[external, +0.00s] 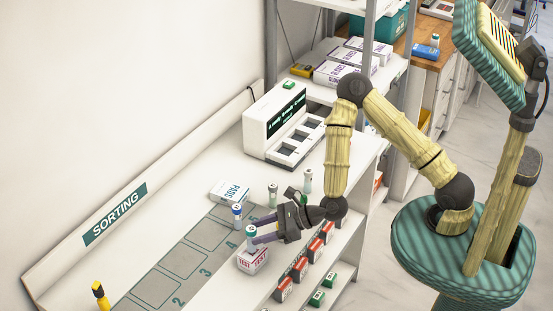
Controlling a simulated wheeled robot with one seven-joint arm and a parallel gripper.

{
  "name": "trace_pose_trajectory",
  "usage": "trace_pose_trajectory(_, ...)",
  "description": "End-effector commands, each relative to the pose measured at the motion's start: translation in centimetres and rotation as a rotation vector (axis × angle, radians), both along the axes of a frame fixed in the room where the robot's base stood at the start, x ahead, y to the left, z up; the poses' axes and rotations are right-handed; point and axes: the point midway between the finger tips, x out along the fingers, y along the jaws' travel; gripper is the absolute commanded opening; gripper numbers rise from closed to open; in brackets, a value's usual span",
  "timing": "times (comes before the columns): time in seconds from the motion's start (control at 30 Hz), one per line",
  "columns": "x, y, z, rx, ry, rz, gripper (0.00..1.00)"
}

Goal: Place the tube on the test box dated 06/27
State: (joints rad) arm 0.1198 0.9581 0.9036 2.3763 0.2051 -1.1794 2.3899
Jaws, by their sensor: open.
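A white test box (252,262) with red "TEST" lettering sits on the bench near its front edge. Any date on it is too small to read. A tube with a teal cap (251,232) appears upright on top of this box. My gripper (256,238) is open, with its fingers at the tube's right side and reaching around or beside it; which one I cannot tell. A blue-capped tube (237,216) stands just behind. A green-capped tube (273,194) and another teal-capped tube (308,180) stand farther back.
A white PADS box (230,192) lies behind the tubes. The grey numbered sorting mat (177,262) runs left, mostly bare. A white display machine (285,118) stands behind. Red and white boxes (300,269) line the shelf below the front edge. A yellow item (101,295) is at lower left.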

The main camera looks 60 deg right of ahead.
Motion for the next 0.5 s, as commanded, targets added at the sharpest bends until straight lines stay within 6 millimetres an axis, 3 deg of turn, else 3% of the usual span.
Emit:
trace_pose_trajectory(0.23, -3.2, -2.2, 1.5, -0.002, -0.001, 0.001, 0.49)
trace_pose_trajectory(0.5, -3.5, -2.6, 2.4, -0.001, 0.001, -0.001, 0.49)
